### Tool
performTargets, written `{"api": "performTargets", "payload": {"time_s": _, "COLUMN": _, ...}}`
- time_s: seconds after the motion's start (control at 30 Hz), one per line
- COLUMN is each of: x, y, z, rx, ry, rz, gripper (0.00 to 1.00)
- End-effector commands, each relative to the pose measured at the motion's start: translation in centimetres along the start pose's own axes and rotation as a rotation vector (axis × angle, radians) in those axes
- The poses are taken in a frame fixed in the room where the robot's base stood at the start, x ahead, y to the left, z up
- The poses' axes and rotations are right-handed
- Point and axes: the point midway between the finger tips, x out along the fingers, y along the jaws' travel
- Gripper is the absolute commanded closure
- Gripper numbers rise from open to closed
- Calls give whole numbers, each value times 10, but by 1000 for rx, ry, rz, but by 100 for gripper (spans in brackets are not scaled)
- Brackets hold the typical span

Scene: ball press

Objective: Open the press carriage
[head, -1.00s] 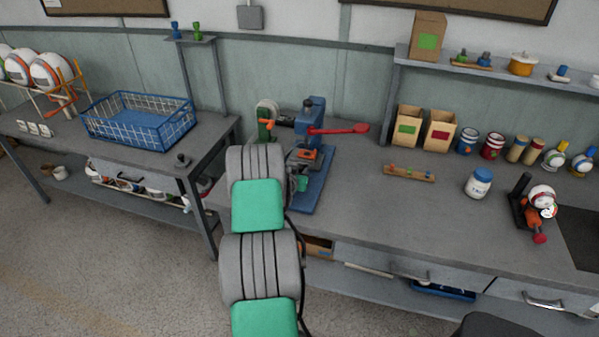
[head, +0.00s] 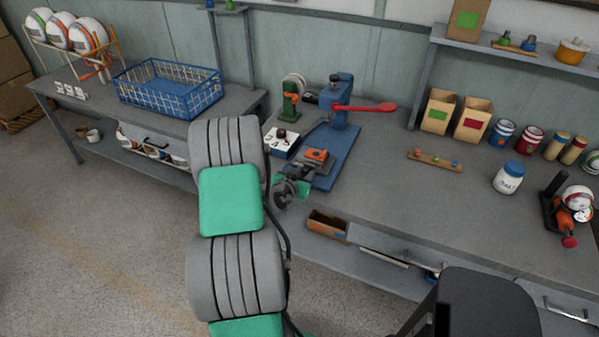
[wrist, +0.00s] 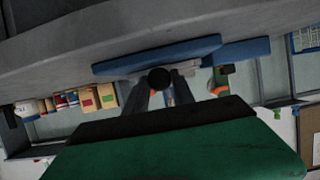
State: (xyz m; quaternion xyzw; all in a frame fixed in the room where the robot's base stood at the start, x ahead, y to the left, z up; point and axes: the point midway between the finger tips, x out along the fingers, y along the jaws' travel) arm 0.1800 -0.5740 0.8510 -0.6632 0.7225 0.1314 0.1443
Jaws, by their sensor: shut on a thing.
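The blue press (head: 340,103) stands on the bench with its red lever (head: 365,107) sticking out to the right. Its carriage (head: 316,163), grey with an orange piece on top, sits at the front part of the blue base (head: 345,150), out in front of the press column. My gripper (head: 297,178) is at the carriage's front, by the bench edge, partly hidden by my arm. In the wrist view my gripper (wrist: 160,88) is shut on a round black knob (wrist: 160,79), which sits between its fingers. The blue base (wrist: 160,56) shows just beyond the knob.
A green device (head: 291,95) and a white box (head: 281,143) stand left of the press. A wooden strip (head: 434,160) and a white jar (head: 508,177) lie to the right; the bench between is clear.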

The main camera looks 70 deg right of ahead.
Motion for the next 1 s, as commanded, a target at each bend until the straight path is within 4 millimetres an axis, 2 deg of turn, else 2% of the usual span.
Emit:
{"api": "performTargets", "payload": {"time_s": 0.07, "x": 0, "y": 0, "z": 0, "rx": 1, "ry": 0, "rz": 0, "gripper": 100}}
{"api": "performTargets", "payload": {"time_s": 0.1, "x": 0, "y": -1, "z": 0, "rx": 1, "ry": 0, "rz": -1, "gripper": 69}}
{"api": "performTargets", "payload": {"time_s": 0.37, "x": 0, "y": -2, "z": 0, "rx": -1, "ry": 0, "rz": -2, "gripper": 48}}
{"api": "performTargets", "payload": {"time_s": 0.67, "x": -5, "y": -3, "z": 0, "rx": -2, "ry": 1, "rz": -4, "gripper": 48}}
{"api": "performTargets", "payload": {"time_s": 1.0, "x": -66, "y": -4, "z": 1, "rx": -3, "ry": 1, "rz": -6, "gripper": 48}}
